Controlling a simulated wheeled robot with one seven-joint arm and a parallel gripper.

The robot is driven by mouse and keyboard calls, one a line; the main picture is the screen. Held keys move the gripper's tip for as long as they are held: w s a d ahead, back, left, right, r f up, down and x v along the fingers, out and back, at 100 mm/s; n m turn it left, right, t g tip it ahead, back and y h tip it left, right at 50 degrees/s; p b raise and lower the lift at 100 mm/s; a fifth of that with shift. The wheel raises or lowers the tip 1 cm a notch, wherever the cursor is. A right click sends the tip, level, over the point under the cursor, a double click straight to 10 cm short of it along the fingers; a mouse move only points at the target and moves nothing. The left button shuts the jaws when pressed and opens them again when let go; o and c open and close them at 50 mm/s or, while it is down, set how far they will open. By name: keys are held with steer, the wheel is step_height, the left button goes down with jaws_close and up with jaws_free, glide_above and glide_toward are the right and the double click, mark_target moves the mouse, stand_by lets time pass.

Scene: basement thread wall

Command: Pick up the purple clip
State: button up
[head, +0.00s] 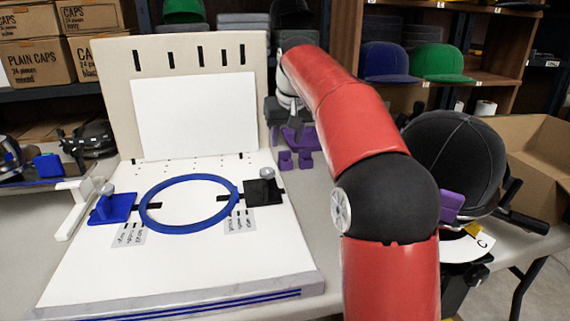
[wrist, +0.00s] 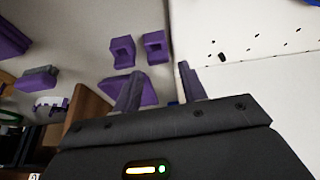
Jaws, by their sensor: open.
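Two small purple clips stand side by side on the grey table, right of the white board; in the head view they are the left clip (head: 285,160) and the right clip (head: 305,159). The wrist view shows two purple clips ahead of the fingers, one (wrist: 122,51) and another (wrist: 156,46). A larger purple piece (wrist: 112,92) lies partly behind the left finger. My gripper (wrist: 159,76) is open, with nothing between its fingers. In the head view it is partly hidden by my arm, above the purple pieces. I cannot tell its exact height.
A white board with a blue hoop (head: 187,229) and an upright beige panel (head: 110,90) stands left of the clips. A black cap (head: 455,150) with a purple clip (head: 450,205) is at right. More purple pieces (wrist: 12,40) lie at the wrist view's left.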

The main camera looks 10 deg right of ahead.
mark_target(285, 153)
steer(key=b+x, duration=0.1)
steer(key=x, duration=0.4)
steer(key=shift+s+d, duration=0.15)
steer(key=c, duration=0.8)
step_height(285, 153, up, 20)
steer(key=p, duration=0.9)
